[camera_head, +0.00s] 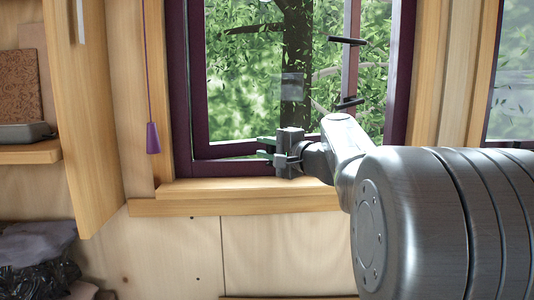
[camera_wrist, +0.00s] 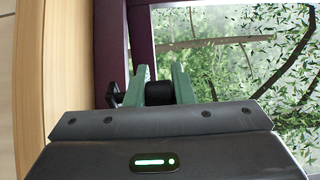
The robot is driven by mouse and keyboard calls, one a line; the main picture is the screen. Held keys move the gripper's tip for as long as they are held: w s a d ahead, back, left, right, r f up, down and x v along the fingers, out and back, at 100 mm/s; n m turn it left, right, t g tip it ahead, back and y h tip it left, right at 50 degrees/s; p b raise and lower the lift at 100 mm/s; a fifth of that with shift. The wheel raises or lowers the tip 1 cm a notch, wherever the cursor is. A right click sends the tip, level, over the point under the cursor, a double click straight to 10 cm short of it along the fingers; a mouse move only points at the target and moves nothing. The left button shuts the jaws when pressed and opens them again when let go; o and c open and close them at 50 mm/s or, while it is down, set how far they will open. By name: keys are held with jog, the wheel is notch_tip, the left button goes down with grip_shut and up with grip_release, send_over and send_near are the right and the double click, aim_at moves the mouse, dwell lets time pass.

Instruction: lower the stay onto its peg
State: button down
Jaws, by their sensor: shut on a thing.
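The purple-framed window (camera_head: 180,100) fills the upper middle of the head view, its sash (camera_head: 225,150) standing at an angle to the frame. My gripper (camera_head: 263,149) is at the lower part of the window, just above the wooden sill. In the wrist view its green fingers (camera_wrist: 159,76) are shut on a dark piece (camera_wrist: 158,93), which looks like the stay. A small black fitting (camera_wrist: 114,95) shows left of the fingers, by the frame; I cannot tell if it is the peg. My gripper hides most of the stay in the head view.
The wooden sill (camera_head: 240,198) runs below my gripper. A purple pull (camera_head: 153,138) hangs on a cord left of the window. A wooden shelf (camera_head: 28,153) with a grey case (camera_head: 25,133) is at the far left. Foliage shows outside.

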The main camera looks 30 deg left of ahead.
jog(key=shift+f, duration=0.5)
jog(key=c, duration=1.5)
grip_release()
jog(key=shift+d, duration=0.1)
jog(key=v, duration=1.3)
jog(key=shift+s+d+r+b, duration=0.2)
jog(key=shift+d+b, duration=0.1)
jog(key=shift+d, duration=0.05)
jog(key=shift+a, duration=0.1)
jog(key=x, duration=1.3)
jog(key=shift+w+a+r+p, duration=0.1)
jog(key=shift+w+a+p, duration=0.1)
jog(key=shift+a+p, duration=0.15)
